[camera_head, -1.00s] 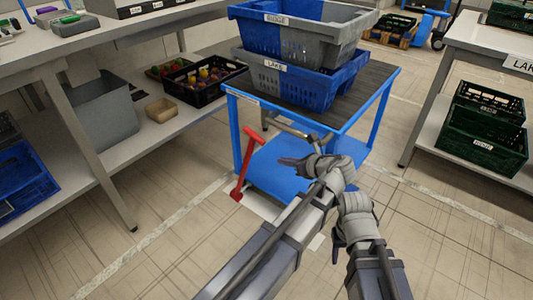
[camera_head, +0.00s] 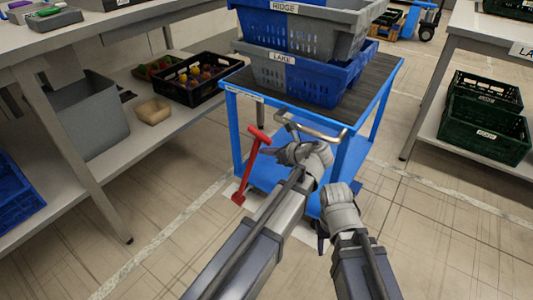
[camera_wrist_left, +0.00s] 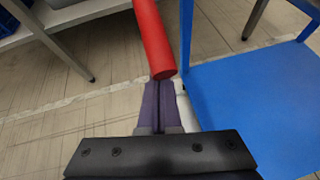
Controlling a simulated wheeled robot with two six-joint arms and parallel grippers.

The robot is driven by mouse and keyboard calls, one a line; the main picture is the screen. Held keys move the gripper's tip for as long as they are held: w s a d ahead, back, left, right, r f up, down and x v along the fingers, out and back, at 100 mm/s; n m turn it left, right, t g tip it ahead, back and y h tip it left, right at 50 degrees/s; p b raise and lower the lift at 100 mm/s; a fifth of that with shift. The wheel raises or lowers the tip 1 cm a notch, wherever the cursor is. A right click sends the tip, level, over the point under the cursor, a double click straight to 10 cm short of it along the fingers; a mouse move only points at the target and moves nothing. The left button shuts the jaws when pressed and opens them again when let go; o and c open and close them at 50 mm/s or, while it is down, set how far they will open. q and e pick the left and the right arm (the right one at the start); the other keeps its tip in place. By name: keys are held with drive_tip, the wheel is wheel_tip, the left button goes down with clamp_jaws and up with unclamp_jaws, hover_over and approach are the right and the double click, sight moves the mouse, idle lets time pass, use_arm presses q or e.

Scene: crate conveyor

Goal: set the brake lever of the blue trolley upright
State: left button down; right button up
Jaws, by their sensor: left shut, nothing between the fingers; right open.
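The blue trolley (camera_head: 233,130) stands in the middle of the head view. Its red brake lever (camera_head: 249,172) is at the near left corner, leaning right toward its top in the picture, with a crossbar-like handle. My left gripper (camera_head: 268,151) is shut and empty, close beside the lever's top. In the left wrist view, the shut fingers (camera_wrist_left: 160,100) point at the round end of a red bar (camera_wrist_left: 156,40); I cannot tell whether they touch it. My right gripper (camera_head: 321,240) is open and empty, low in front of the trolley, pointing down.
Blue and grey crates (camera_head: 291,82) are stacked on the trolley deck, behind a grey push handle (camera_head: 318,133). A workbench (camera_head: 80,176) with a lower shelf stands left. Green crates (camera_head: 486,138) sit on a shelf at right. Floor is clear left of the trolley.

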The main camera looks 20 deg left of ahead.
use_arm(q)
drive_tip(key=shift+a, duration=0.15)
drive_tip(key=w+a+r+h+p, duration=0.1)
drive_tip(key=w+a+p, duration=0.1)
drive_tip(key=a+p, duration=0.2)
drive_tip(key=w+a+r+g+h+p, duration=0.1)
drive_tip(key=a+p, duration=0.3)
drive_tip(key=a, duration=0.4)
drive_tip(key=shift+w+r+h+p, duration=0.35)
drive_tip(key=shift+w+r+h, duration=0.25)
drive_tip(key=shift+w, duration=0.2)
drive_tip(key=shift+a, duration=0.15)
drive_tip(key=s+d+r+p, duration=0.6)
drive_tip(key=d+r+p, duration=0.1)
drive_tip(key=d, duration=0.3)
